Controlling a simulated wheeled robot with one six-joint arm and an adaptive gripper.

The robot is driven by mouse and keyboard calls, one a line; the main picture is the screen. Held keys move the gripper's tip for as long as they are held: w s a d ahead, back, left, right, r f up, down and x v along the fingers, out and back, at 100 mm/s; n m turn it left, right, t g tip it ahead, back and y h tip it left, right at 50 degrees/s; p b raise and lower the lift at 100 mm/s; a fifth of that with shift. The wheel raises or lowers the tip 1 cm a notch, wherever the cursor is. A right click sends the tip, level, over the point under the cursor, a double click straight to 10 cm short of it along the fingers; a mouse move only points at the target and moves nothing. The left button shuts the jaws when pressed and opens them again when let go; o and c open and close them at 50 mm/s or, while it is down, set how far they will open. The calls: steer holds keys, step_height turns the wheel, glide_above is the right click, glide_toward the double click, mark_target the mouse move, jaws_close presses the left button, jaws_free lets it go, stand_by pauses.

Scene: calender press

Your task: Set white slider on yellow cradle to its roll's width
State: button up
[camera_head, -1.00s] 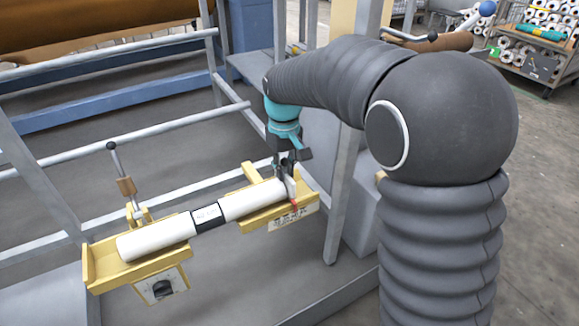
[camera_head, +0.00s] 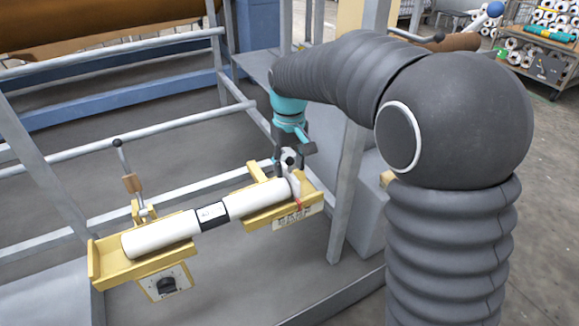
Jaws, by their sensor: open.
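The yellow cradle (camera_head: 109,264) holds a white roll (camera_head: 162,236) with a dark, labelled band around its middle. The white slider (camera_head: 294,181) stands at the roll's right end, over the cradle's right part. It has a dark knob at its top and a red pointer (camera_head: 299,203) low down near a printed label strip (camera_head: 294,217). Whether the slider touches the roll's end is too small to tell. My gripper (camera_head: 290,163) is open at the slider's top, with its fingers on either side of the knob. The picture shows no clear grip.
A lever with a dark ball (camera_head: 117,143) stands behind the cradle's left end. A dial box (camera_head: 166,284) hangs below it. Grey rails (camera_head: 125,139) run behind the cradle, and a grey post (camera_head: 347,185) stands to its right. A cart of rolls (camera_head: 545,48) is far right.

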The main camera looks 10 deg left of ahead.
mark_target(295, 177)
step_height(295, 177, up, 10)
steer(key=shift+r, duration=0.25)
steer(key=shift+w+a+r, duration=0.1)
steer(key=shift+w+r, duration=0.05)
steer(key=shift+w+a+f+t, duration=0.1)
steer(key=shift+w+f+t, duration=0.15)
steer(key=shift+f+t, duration=0.05)
steer(key=f, duration=0.1)
steer(key=s+f, duration=0.1)
steer(key=f, duration=0.1)
steer(key=shift+s+d+f+m, duration=0.2)
steer(key=shift+d+f+m, duration=0.1)
steer(key=shift+d+m, duration=0.1)
steer(key=shift+s+d+f, duration=0.25)
steer(key=shift+s+d, duration=0.35)
steer(key=shift+s, duration=0.1)
steer(key=s+d+m+t, duration=0.5)
steer(key=s+d+m, duration=0.1)
steer(key=s+d, duration=1.4)
steer(key=s, duration=0.3)
steer(key=shift+d+f, duration=0.15)
